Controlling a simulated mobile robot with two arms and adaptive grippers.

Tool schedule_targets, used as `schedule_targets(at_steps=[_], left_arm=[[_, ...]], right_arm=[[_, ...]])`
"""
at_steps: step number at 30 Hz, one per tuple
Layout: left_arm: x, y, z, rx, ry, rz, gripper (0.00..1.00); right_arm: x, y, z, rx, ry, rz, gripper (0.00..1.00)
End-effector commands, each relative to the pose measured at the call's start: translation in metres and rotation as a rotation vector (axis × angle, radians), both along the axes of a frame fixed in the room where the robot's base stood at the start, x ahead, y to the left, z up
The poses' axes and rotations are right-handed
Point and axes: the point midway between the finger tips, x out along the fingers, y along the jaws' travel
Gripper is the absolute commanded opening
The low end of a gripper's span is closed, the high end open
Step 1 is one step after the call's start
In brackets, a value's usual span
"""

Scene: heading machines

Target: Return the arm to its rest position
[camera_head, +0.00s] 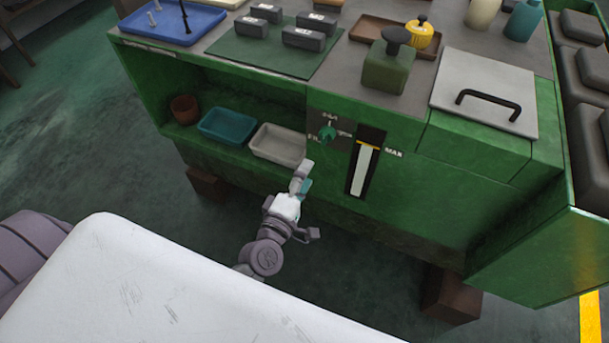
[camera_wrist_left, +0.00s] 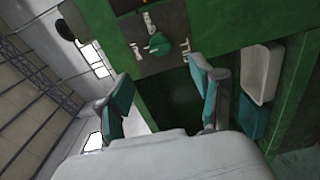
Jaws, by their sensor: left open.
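My left arm reaches in from the bottom of the head view toward the front of a green machine cabinet (camera_head: 230,170). My left gripper (camera_head: 303,182) is open with nothing between its fingers. It appears just below a green rotary knob (camera_head: 327,133) on a dark plate. In the left wrist view, my gripper's two teal-padded fingers (camera_wrist_left: 162,98) stand wide apart, with the green knob (camera_wrist_left: 159,44) beyond them. I see no contact between fingers and knob. My right gripper is not in view.
A level gauge marked MAX (camera_head: 364,168) is right of the knob. An open shelf holds a grey tray (camera_head: 278,145), a teal tray (camera_head: 226,124) and a brown cup (camera_head: 184,109). A lid with a black handle (camera_head: 488,98) lies on top. Floor shows left of the cabinet.

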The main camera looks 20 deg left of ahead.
Motion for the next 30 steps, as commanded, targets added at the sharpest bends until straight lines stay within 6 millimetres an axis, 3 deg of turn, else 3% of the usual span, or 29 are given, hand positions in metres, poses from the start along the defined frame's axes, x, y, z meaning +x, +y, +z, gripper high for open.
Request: schedule_targets(at_steps=[9, 11, 13, 17, 20, 24, 26, 30], left_arm=[[0.0, 0.0, -0.002, 0.005, 0.004, -0.001, 0.66], [0.0, -0.001, -0.01, 0.027, 0.019, -0.007, 0.66], [-0.003, -0.004, -0.032, 0.087, 0.062, -0.026, 0.66], [-0.019, -0.012, -0.107, 0.293, 0.209, -0.107, 0.66], [-0.046, -0.015, -0.179, 0.495, 0.349, -0.209, 0.66], [-0.102, -0.011, -0.271, 0.757, 0.536, -0.388, 0.66], [-0.131, -0.007, -0.306, 0.861, 0.612, -0.476, 0.66], [-0.212, 0.011, -0.375, 1.081, 0.78, -0.712, 0.66]], right_arm=[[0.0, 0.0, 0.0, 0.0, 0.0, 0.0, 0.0], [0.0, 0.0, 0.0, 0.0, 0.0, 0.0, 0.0], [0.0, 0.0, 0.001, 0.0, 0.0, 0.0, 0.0], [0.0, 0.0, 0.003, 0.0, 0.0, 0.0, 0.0], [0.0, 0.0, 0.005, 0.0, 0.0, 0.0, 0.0], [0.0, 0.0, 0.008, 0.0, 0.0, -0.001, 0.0], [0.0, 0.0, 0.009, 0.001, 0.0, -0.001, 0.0], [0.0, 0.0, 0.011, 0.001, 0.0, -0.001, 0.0]])
